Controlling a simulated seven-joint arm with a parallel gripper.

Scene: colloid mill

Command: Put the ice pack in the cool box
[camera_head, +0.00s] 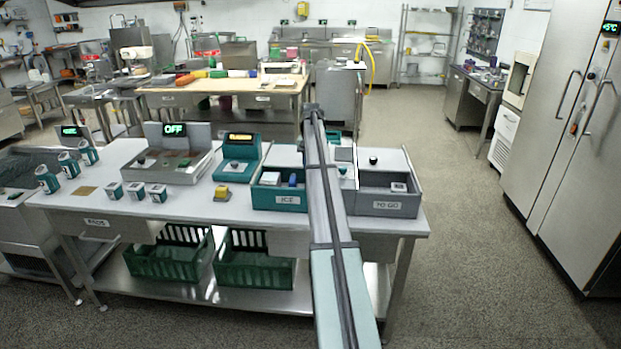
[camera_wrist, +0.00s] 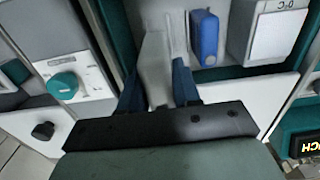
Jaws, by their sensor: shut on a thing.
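My gripper (camera_wrist: 158,95) is at the bottom middle of the wrist view, its dark blue fingers shut on a pale grey thing (camera_wrist: 155,68); I cannot tell whether this is an ice pack. In the head view my arm hides the gripper. The grey thing is over or in the teal bin marked ICE (camera_head: 279,200), beside a blue pack (camera_wrist: 204,38) lying there. The blue pack also shows in the head view (camera_head: 292,181). A grey bin marked TO GO (camera_head: 395,209) stands to the right, with a small labelled item inside. No box is marked as the cool box.
A white labelled box (camera_wrist: 275,32) shares the ICE bin. A teal knob (camera_wrist: 62,86) and a black knob (camera_wrist: 42,130) are nearby. A teal device with a lit display (camera_head: 239,150) stands behind left. A yellow item (camera_head: 221,193) lies left of the bin. Green crates (camera_head: 255,265) sit below.

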